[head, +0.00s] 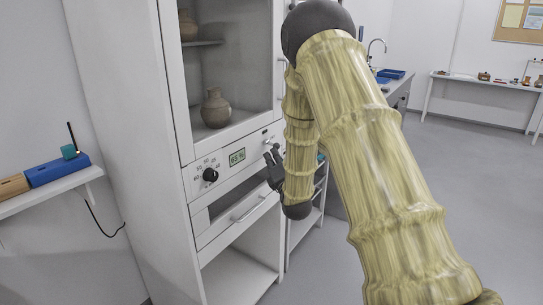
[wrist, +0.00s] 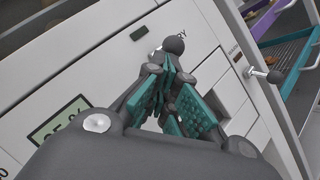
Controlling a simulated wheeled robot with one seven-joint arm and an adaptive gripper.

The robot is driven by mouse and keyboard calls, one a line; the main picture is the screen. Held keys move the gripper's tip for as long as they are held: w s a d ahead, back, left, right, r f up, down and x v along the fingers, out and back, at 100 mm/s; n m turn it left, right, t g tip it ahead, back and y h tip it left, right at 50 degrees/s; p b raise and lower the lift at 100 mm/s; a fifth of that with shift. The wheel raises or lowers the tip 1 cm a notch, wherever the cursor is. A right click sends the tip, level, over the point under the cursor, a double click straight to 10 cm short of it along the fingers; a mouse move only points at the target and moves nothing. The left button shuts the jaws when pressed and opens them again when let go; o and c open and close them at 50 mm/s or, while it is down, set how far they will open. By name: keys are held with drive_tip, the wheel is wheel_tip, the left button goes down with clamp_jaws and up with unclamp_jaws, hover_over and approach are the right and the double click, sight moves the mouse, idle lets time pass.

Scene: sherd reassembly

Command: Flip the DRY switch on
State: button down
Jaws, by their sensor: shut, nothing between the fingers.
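The DRY switch (wrist: 173,46) is a small toggle with a dark ball end on the white cabinet panel, beside a label partly hidden so that only its last letters show. My gripper (wrist: 168,75) is shut and empty, with teal finger pads, and its tips are right by this ball. I cannot tell whether they touch it. In the head view my gripper (head: 272,157) is at the right part of the panel, right of the green display (head: 237,157). That display reads 65 % and is partly covered in the wrist view.
A second toggle (wrist: 274,77) stands to the right on the panel. A black knob (head: 210,175) is left of the display. Below is a drawer with a handle (head: 250,207). A clay pot (head: 216,108) stands in the cabinet above. A shelf with a blue block (head: 57,169) is at left.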

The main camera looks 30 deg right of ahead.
drive_tip(key=shift+s+r+n+g+y+p, duration=0.15)
drive_tip(key=shift+r+n+g+y+p, duration=0.25)
drive_tip(key=shift+n+g+p, duration=0.3)
idle(1.4)
drive_tip(key=s+a+f+b, duration=0.2)
drive_tip(key=s+a+f, duration=0.3)
drive_tip(key=s, duration=0.5)
drive_tip(key=shift+s+a+f, duration=0.15)
drive_tip(key=shift+s, duration=0.25)
